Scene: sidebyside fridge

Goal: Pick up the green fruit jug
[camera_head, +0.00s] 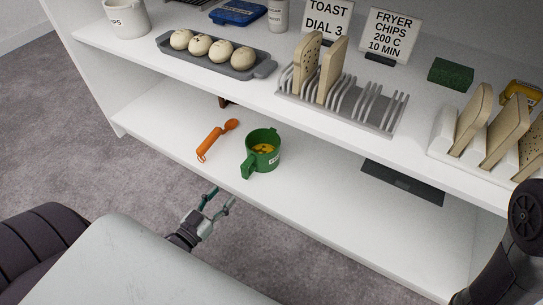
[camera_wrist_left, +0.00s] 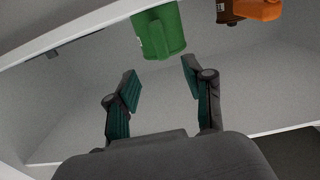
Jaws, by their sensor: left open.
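The green fruit jug (camera_head: 263,151) stands upright on the lower white shelf, with yellow-orange contents and a white label. Its handle (camera_head: 248,165) points toward the front edge of the shelf. My left gripper (camera_head: 217,202) is open and empty, in front of the shelf edge and short of the jug. Its two fingers also show in the left wrist view (camera_wrist_left: 160,95), spread apart. My right gripper is not in view; only part of my right arm shows at the right edge.
An orange utensil (camera_head: 216,139) lies on the lower shelf left of the jug. A dark flat panel (camera_head: 403,182) is further right.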

